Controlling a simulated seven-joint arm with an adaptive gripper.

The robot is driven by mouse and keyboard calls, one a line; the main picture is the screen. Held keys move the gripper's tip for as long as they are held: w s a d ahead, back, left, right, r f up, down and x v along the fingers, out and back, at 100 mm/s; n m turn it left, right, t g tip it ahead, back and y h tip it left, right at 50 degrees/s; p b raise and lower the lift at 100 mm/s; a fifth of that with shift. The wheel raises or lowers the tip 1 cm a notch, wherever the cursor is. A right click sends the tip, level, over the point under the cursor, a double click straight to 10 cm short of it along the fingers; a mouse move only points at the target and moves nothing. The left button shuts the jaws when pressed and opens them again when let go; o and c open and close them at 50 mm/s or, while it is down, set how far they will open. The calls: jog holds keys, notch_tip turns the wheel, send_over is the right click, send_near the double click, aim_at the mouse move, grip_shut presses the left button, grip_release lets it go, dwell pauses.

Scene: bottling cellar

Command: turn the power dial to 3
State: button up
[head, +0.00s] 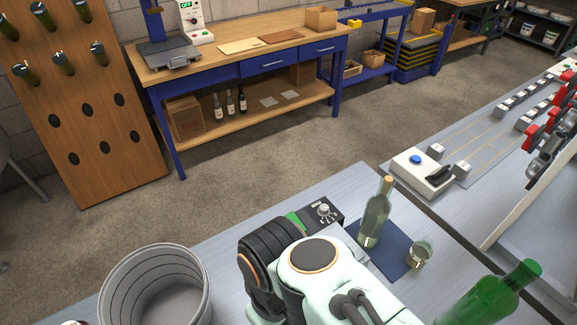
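A dark box (335,203) stands on the grey bench in the head view, just beyond my arm. A silver dial (324,211) sits on its dark face, with a small pale label and marks close by. The dial's setting is too small to read. A green patch (293,219) shows at the box's left side. My pale arm links cover the near part of the box. My gripper is hidden behind them, so its relation to the dial and its opening do not show.
A corked bottle (376,218) and a small glass (419,254) stand on a blue mat (387,262) right of the box. A green bottle (487,298) is at lower right. A ribbed bin (200,290) is left of my arm. A white unit (421,173) stands beyond.

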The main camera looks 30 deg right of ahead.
jog(key=shift+o, duration=0.7)
jog(key=shift+n, duration=0.6)
jog(key=w+d+r+n+t, duration=0.1)
jog(key=w+d+r+n, duration=0.1)
jog(key=w+r+n, duration=0.3)
jog(key=w+d+r+t, duration=0.1)
jog(key=w+d+r, duration=0.1)
jog(key=w, duration=0.5)
jog(key=w+d+f+n, duration=0.1)
jog(key=w+d, duration=0.7)
jog(key=w, duration=0.1)
jog(key=g+h, duration=0.4)
send_over(324, 207)
jog(key=w+a, duration=0.3)
notch_tip(324, 207, down, 14)
jog(key=shift+g, duration=0.5)
jog(key=x, duration=1)
